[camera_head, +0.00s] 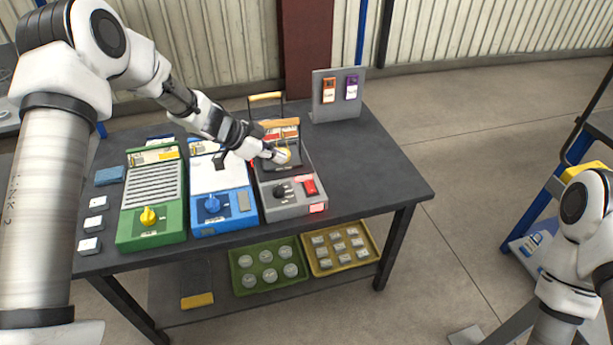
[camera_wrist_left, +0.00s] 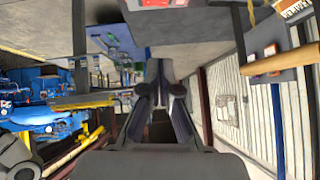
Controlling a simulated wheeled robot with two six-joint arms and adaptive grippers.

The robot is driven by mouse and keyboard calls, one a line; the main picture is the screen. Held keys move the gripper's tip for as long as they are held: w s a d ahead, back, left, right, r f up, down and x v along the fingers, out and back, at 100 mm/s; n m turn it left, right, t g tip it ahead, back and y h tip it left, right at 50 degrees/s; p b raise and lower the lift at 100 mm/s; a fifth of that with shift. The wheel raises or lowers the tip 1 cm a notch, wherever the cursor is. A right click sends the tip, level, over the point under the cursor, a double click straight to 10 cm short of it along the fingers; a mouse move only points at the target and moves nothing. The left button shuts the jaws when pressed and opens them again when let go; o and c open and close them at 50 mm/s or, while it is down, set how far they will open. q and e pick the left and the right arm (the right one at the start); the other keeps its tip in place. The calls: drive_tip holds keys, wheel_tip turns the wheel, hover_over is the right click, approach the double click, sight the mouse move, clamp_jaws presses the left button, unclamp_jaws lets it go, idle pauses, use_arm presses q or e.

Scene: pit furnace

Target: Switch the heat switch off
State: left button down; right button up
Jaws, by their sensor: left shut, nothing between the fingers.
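The grey furnace unit (camera_head: 290,210) stands at the right of three units on the dark table. A red rocker switch (camera_head: 310,186) is on its front panel, beside a black knob (camera_head: 283,191). A red patch (camera_head: 317,207) is lit on its front face. My left gripper (camera_head: 280,156) is over the back part of this unit, behind the switch and apart from it. The switch cannot be made out there. My right gripper is out of view.
A green unit (camera_head: 150,238) and a blue unit (camera_head: 225,224) stand to the left. A lid handle (camera_head: 265,97) rises behind the grey unit, near an upright panel (camera_head: 326,95) with two tags. Trays are on the lower shelf. The table's right end is clear.

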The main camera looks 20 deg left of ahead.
use_arm(q)
drive_tip(key=f, duration=0.1)
drive_tip(key=b, duration=0.1)
hover_over(312, 183)
drive_tip(key=s+a, duration=0.2)
drive_tip(key=s, duration=0.1)
drive_tip(key=f, duration=0.6)
drive_tip(key=shift+w+a+f, duration=0.1)
drive_tip(key=shift+w+a, duration=0.1)
drive_tip(key=shift+w, duration=0.05)
drive_tip(key=f, duration=0.3)
drive_tip(key=shift+w+d+f, duration=0.2)
drive_tip(key=shift+w+f, duration=0.1)
drive_tip(key=shift+w, duration=0.05)
drive_tip(key=shift+w+a+f, duration=0.1)
drive_tip(key=shift+f, duration=0.35)
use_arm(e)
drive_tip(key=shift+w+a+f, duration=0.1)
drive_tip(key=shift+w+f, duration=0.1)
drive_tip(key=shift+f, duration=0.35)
use_arm(q)
drive_tip(key=shift+p, duration=0.3)
drive_tip(key=shift+f, duration=0.1)
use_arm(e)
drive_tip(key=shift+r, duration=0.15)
